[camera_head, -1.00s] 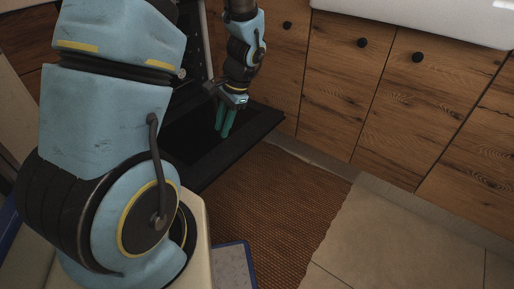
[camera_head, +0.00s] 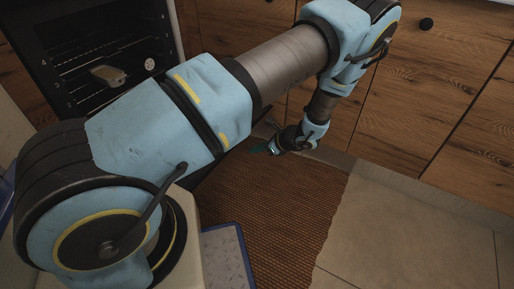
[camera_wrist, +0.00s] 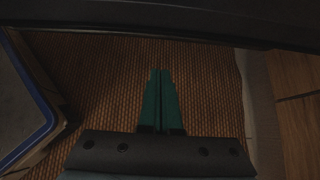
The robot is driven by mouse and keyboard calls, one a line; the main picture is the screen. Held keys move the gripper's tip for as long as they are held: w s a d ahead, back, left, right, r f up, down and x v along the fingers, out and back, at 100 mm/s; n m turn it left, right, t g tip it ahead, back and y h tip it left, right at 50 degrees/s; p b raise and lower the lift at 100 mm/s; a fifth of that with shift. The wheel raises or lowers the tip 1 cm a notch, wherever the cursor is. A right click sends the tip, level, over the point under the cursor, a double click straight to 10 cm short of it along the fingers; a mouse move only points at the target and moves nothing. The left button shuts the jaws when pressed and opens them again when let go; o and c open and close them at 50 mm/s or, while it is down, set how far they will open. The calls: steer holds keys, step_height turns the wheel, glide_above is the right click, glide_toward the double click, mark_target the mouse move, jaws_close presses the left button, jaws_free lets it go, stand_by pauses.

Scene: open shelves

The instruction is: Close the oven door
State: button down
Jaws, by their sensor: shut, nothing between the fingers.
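The oven (camera_head: 85,50) stands at the upper left of the head view with its dark inside and wire racks exposed. Its door is open and mostly hidden behind my arm there. In the wrist view a dark band across the top appears to be the oven door's edge (camera_wrist: 170,27). My gripper (camera_head: 262,150) is low over the brown mat, beyond my arm. In the wrist view its green fingers (camera_wrist: 160,72) are together with nothing between them, pointing toward the dark edge. I cannot tell whether they touch it.
A small light dish (camera_head: 108,75) sits on an oven rack. A woven brown mat (camera_head: 285,205) covers the floor, with pale tiles (camera_head: 400,235) to its right. Wooden cabinets (camera_head: 440,80) stand behind. A blue-edged panel (camera_head: 225,255) is at the lower middle.

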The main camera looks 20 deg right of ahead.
steer(key=b+x, duration=0.2)
steer(key=x, duration=0.6)
steer(key=shift+s+d+r, duration=0.1)
steer(key=shift+s+r, duration=0.05)
steer(key=shift+r, duration=1.05)
steer(key=shift+s+d+r, duration=0.1)
steer(key=shift+r, duration=1.15)
steer(key=shift+r, duration=0.1)
